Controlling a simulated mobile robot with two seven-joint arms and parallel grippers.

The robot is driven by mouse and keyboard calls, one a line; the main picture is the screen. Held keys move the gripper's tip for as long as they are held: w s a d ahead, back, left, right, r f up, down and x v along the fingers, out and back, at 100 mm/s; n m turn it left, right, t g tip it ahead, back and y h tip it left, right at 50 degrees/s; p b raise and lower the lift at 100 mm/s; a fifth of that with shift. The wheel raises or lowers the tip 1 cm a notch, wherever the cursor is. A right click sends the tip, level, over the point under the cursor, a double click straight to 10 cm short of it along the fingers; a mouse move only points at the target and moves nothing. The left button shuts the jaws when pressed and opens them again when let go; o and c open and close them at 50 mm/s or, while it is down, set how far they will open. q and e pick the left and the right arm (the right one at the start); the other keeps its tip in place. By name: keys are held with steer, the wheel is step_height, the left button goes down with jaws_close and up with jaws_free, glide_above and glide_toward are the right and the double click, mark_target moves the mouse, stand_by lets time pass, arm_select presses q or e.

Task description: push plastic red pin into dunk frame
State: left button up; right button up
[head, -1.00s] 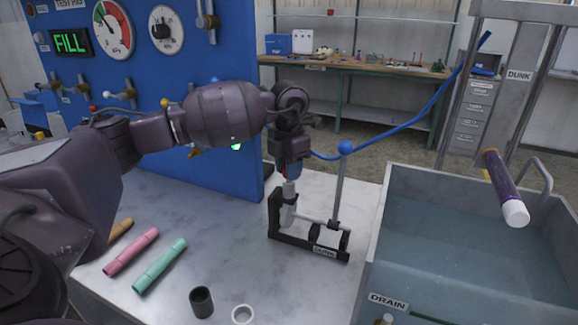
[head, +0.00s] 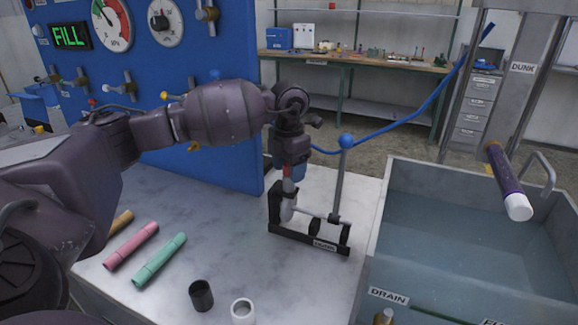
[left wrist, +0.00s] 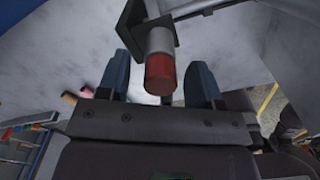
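In the left wrist view the red pin (left wrist: 160,76) is at the end of a pale tube and lies between my two blue fingers, with a gap on each side. My left gripper (head: 294,172) points down at the top of the post; it is open in the left wrist view (left wrist: 159,80). How far the pin sits in the tube is hard to tell. My right gripper is not in view.
A water tank (head: 370,240) stands at the right, with a purple tube (head: 507,180) above it. Pink (head: 131,246) and green (head: 160,260) tubes and two small cups lie at the front left.

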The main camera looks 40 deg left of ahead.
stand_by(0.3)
arm_select(q)
steer(key=shift+r, duration=0.4)
step_height(320, 180, up, 9)
steer(key=shift+f+p, duration=0.15)
steer(key=shift+p, duration=0.25)
steer(key=shift+r, duration=0.75)
